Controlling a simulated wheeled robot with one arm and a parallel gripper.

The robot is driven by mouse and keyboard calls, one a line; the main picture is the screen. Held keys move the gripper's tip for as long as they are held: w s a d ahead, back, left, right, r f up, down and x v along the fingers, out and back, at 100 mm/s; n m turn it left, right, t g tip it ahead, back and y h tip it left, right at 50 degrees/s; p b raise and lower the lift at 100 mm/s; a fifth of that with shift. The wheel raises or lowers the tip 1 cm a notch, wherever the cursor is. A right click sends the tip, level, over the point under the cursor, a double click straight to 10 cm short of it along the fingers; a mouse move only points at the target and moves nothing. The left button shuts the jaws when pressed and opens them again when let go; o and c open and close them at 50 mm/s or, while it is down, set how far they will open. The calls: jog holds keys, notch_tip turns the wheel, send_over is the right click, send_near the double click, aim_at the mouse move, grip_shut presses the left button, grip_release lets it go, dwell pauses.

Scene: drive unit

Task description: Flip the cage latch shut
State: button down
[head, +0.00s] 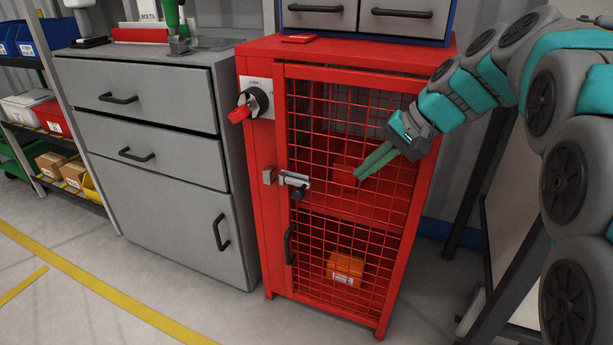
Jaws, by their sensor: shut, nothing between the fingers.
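The cage latch (294,180) is a small grey metal part with a dark knob, on the left edge of the red mesh door. A grey catch block (268,175) sits just left of it on the red frame. The red cage (253,150) stands upright, and its mesh door (345,215) looks closed or nearly so. My gripper (362,175) has green fingers, shut and empty. It is in front of the upper mesh, to the right of the latch and apart from it. Whether the latch bolt reaches into the catch is too small to tell.
A red rotary switch (240,113) sticks out above and left of the latch. A black door handle (290,244) is below it. An orange box (345,268) and a red item are inside the cage. A grey cabinet (150,180) stands close at left. Floor in front is clear.

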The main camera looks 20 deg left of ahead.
jog(key=shift+w+a+r, duration=0.25)
jog(key=shift+w+a, duration=0.4)
jog(key=shift+w, duration=0.1)
send_near(304, 195)
notch_tip(304, 195, down, 4)
jog(key=shift+w+a+f, duration=0.1)
jog(key=shift+a+f, duration=0.15)
jog(key=shift+a, duration=0.35)
jog(key=shift+w+a+f, duration=0.1)
jog(key=shift+a+f, duration=0.1)
jog(key=shift+a, duration=0.4)
jog(key=shift+a+f, duration=0.25)
jog(key=shift+a, duration=0.35)
